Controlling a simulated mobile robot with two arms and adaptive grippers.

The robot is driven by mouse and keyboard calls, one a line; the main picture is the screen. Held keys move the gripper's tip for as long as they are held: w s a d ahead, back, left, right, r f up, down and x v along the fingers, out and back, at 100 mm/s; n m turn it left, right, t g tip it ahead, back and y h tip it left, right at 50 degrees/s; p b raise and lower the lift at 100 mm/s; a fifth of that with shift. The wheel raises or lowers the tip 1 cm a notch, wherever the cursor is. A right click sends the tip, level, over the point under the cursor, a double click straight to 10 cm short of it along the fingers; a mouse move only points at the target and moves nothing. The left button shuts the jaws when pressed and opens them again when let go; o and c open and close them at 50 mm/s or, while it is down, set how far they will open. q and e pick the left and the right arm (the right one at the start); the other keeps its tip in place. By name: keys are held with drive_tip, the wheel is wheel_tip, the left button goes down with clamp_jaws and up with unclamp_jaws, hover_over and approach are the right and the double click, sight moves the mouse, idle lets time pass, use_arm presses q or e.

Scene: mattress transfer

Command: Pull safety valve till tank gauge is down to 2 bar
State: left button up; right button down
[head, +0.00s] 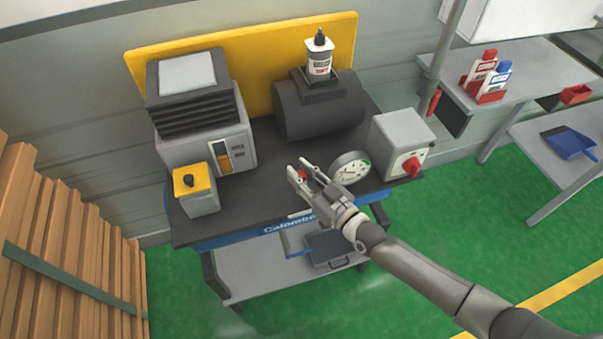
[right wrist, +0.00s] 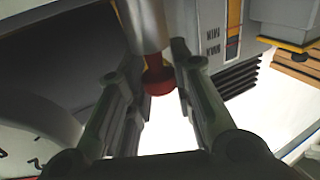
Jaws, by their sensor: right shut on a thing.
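The safety valve, a small red knob (head: 302,174), is at the front of the dark bench top, left of the gauge. My right gripper (head: 299,169) reaches in from the lower right and is shut on it. In the right wrist view the red knob (right wrist: 159,80) sits between the two fingers, below a pale metal stem. The round white tank gauge (head: 350,168) stands just right of the gripper; its needle is too small to read surely. The dark cylindrical tank (head: 318,108) lies behind on the bench. My left gripper is out of view.
A grey box with a red rotary switch (head: 403,145) stands right of the gauge. A grey machine (head: 205,140) and a yellow-topped box (head: 195,190) are on the left. A white bottle (head: 319,62) stands on the tank. Green floor is open at the right.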

drive_tip(key=shift+r+p, duration=0.55)
drive_tip(key=shift+r, duration=0.25)
drive_tip(key=c, duration=1.3)
unclamp_jaws()
drive_tip(key=shift+o, duration=0.2)
drive_tip(key=shift+s+d+f, duration=0.1)
drive_tip(key=shift+s+d, duration=0.2)
drive_tip(key=shift+s, duration=0.05)
drive_tip(key=v, duration=1.1)
